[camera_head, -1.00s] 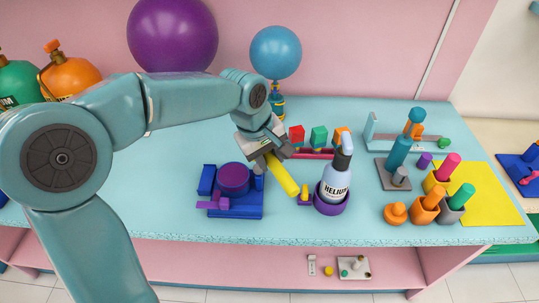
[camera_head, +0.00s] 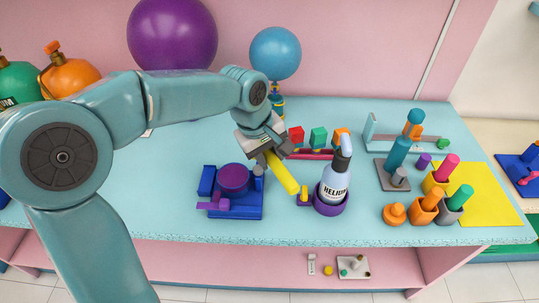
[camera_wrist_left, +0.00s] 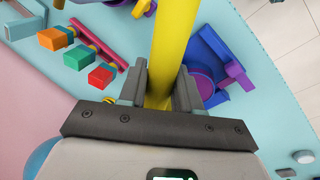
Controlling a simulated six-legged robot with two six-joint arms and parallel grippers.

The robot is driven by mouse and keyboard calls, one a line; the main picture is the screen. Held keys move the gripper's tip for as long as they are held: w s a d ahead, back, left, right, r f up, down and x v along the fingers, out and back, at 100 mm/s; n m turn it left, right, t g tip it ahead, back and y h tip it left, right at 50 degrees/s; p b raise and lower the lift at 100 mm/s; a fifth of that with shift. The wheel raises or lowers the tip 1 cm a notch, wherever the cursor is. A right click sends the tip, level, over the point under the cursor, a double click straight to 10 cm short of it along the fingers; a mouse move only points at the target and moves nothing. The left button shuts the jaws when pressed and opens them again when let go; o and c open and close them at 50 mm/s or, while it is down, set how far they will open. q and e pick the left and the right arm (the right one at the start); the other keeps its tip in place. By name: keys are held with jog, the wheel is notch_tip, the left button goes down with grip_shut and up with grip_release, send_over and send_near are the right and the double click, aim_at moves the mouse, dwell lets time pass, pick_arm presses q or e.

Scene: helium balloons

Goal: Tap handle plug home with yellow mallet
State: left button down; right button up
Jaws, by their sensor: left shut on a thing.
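My left gripper (camera_head: 268,153) is shut on the yellow mallet (camera_head: 285,176). The mallet slants down to the right, its lower end above the bench between the blue fixture and the bottle. In the left wrist view the yellow shaft (camera_wrist_left: 174,45) stands between the two fingers (camera_wrist_left: 160,88); no mallet head can be made out. The blue fixture (camera_head: 236,211) bears a purple round part (camera_head: 233,178) and stands left of the mallet. I cannot tell which part is the handle plug. My right gripper is out of view.
A bottle labelled HELIUM (camera_head: 335,180) stands close right of the mallet. Red (camera_head: 297,134), green (camera_head: 318,138) and orange (camera_head: 341,136) blocks are behind it. Coloured handles in holders (camera_head: 427,206) crowd the right. The bench (camera_head: 180,170) is clear left of the blue fixture.

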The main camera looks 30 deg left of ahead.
pick_arm(q)
notch_tip(320, 180, up, 3)
jog(key=shift+f+p, duration=0.15)
jog(key=shift+p, duration=0.5)
jog(key=shift+s, duration=0.15)
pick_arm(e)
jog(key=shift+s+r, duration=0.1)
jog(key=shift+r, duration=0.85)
